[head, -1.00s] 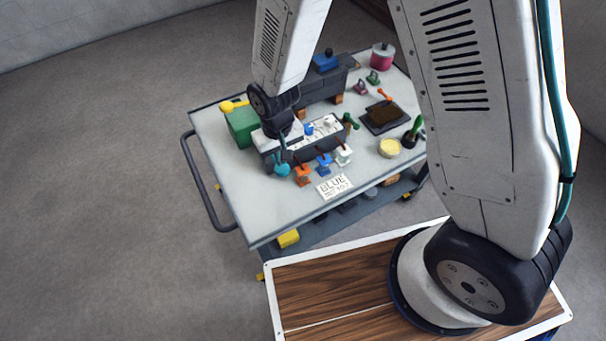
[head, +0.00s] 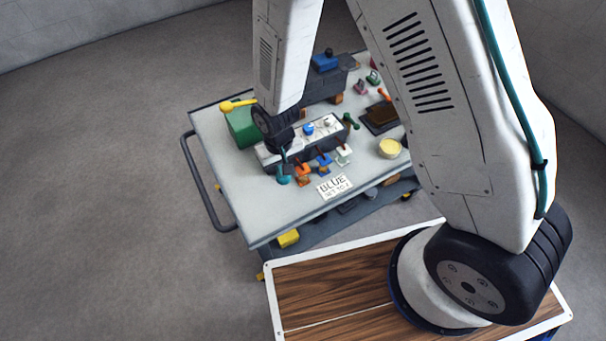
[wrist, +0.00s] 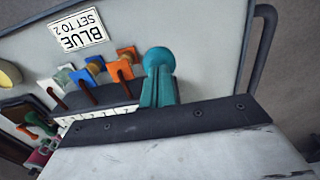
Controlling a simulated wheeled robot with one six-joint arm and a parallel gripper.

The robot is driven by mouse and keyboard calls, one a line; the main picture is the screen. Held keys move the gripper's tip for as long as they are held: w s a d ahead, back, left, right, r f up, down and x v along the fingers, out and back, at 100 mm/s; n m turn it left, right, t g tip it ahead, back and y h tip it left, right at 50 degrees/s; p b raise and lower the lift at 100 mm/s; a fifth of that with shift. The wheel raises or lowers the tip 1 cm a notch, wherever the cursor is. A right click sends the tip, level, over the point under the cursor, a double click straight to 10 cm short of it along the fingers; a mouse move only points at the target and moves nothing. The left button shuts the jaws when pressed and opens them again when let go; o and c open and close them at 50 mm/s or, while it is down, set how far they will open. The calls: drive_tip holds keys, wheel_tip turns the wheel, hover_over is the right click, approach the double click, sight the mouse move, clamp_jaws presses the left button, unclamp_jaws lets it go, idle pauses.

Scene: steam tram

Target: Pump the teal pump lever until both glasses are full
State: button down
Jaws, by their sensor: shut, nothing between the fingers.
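The teal pump lever's round knob (head: 282,180) is at the left end of the row of levers on the front of the grey block. The knob also shows in the wrist view (wrist: 158,60), upper middle. My gripper (head: 284,158) is above it, shut and empty, mostly hidden by my dark wrist. In the wrist view, two narrow teal uprights stand close together just below the knob, and I cannot tell for sure whether they are my fingers or part of the lever. They seem to touch the knob. I cannot make out the two glasses or any fill level.
Orange (head: 302,178), blue (head: 323,159) and white (head: 343,154) levers stand close to the right. A card reading "BLUE SET TO 2" (head: 334,187) lies in front. A green block (head: 242,127) is at left. The table's front left is clear.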

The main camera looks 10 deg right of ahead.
idle(0.6)
drive_tip(key=shift+r, duration=1.8)
idle(0.8)
idle(0.4)
idle(1.5)
idle(0.4)
wheel_tip(320, 180, up, 7)
idle(0.6)
idle(0.4)
